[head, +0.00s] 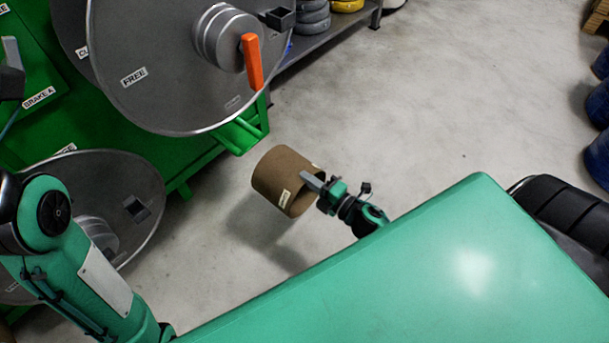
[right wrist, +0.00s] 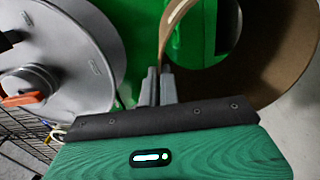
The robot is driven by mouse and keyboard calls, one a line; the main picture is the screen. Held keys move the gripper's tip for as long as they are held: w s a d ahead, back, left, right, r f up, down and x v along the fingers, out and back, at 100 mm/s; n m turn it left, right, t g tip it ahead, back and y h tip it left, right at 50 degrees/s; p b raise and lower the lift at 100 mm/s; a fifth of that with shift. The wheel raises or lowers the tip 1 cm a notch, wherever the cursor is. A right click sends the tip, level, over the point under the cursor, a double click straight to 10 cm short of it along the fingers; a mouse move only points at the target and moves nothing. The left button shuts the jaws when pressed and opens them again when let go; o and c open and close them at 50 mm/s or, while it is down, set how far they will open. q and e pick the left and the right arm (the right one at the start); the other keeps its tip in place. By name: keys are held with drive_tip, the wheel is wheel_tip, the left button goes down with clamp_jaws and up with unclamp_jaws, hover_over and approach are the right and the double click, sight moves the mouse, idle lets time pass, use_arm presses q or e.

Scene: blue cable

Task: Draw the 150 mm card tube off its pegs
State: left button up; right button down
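The brown card tube (head: 272,178), with pale labels, is in the middle of the head view, above the grey floor. My right gripper (head: 312,182) is at its near right rim. In the right wrist view its two fingers (right wrist: 160,86) close on either side of the wall of the tube (right wrist: 285,45). Two green bars (head: 240,134), possibly the pegs, stick out of the green stand; in the head view the tube shows apart from them. At the left edge a grey finger-like part (head: 11,52) may be my left gripper; it is cut off and its opening is unclear.
A large grey reel flange (head: 150,95) marked FREE, with an orange lever (head: 252,62), stands on the green frame (head: 110,125). A second reel (head: 135,185) is below left. A shelf (head: 330,42) with coils stands behind.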

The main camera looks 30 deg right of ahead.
drive_tip(key=shift+v, duration=2.45)
drive_tip(key=shift+r, duration=0.1)
